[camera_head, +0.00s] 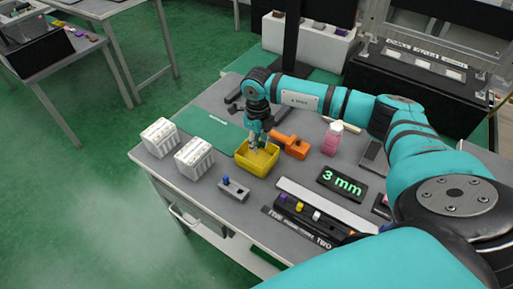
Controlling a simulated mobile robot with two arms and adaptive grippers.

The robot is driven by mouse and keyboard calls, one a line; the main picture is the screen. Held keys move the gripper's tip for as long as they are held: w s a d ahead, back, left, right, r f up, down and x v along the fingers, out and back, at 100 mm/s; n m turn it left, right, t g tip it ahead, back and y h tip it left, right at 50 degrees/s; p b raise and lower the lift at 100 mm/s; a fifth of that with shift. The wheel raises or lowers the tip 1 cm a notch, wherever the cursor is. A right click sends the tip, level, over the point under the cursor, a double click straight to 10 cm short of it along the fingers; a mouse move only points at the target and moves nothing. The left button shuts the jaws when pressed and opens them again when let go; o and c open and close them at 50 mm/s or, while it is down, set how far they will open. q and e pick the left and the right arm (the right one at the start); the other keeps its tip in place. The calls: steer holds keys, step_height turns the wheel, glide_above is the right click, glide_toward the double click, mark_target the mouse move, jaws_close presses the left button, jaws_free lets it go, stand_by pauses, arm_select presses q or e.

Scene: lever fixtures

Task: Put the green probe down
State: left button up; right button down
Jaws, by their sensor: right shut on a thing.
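My right gripper (258,138) reaches down over the yellow tray (258,171), with its fingertips at or just inside the tray's opening. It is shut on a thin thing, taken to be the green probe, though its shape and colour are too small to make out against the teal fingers. I cannot tell whether the probe's lower end touches the tray floor. My left gripper is not in view.
Close around the tray are an orange tool (291,146), a grey block with a blue knob (234,189), a white box (195,157) and a pink bottle (332,139).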

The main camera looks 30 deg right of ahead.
step_height(320, 180, down, 3)
steer(key=shift+r, duration=0.2)
steer(key=shift+f, duration=0.35)
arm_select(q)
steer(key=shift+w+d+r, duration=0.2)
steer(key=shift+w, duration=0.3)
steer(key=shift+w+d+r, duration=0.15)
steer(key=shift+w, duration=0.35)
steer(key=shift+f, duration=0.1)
arm_select(e)
steer(key=shift+f, duration=0.2)
steer(key=c, duration=1.3)
jaws_free()
steer(key=shift+r, duration=0.1)
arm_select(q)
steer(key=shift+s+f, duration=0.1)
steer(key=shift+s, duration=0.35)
